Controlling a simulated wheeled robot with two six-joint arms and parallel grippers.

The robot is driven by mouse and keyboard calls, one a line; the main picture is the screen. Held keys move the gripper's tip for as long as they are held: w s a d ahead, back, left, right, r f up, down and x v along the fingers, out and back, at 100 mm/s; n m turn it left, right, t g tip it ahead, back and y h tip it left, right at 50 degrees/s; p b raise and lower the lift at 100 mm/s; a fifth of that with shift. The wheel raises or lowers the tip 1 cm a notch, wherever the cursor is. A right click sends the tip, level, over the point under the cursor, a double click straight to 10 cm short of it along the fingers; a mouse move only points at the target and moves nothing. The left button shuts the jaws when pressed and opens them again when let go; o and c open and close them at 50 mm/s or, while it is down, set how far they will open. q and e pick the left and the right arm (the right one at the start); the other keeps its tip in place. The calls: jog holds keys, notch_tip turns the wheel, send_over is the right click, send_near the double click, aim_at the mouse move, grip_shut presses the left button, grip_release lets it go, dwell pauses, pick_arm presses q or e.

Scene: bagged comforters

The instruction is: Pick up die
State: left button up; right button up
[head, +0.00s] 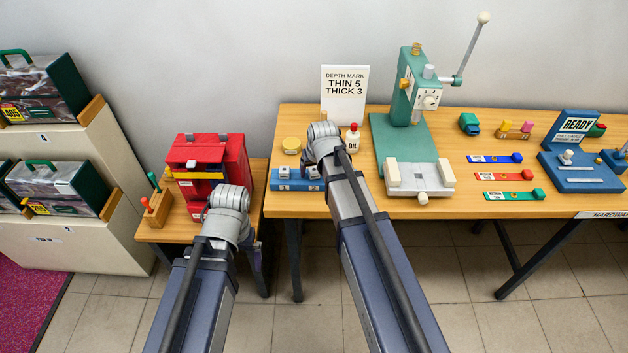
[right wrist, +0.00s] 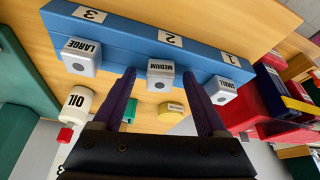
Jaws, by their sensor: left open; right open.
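A blue die rack (right wrist: 160,43) numbered 3, 2 and 1 holds three silver dice in the right wrist view. They are the LARGE die (right wrist: 81,57), the MEDIUM die (right wrist: 160,76) and the SMALL die (right wrist: 220,90). My right gripper (right wrist: 158,84) is open, its dark fingers on either side of the MEDIUM die; I cannot tell whether they touch it. In the head view my right wrist partly hides the rack (head: 290,186). My left gripper (head: 252,242) is by the red machine (head: 208,160), its fingers mostly hidden by its own wrist.
A white OIL bottle (right wrist: 78,101) and a yellow tin (right wrist: 172,109) stand near the rack. The green press (head: 405,135) stands right of my right arm. The depth-mark sign (head: 344,95) stands behind. Coloured gauges (head: 507,177) lie further right.

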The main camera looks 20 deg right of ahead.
jog(key=shift+f, duration=0.15)
grip_shut()
dwell(0.5)
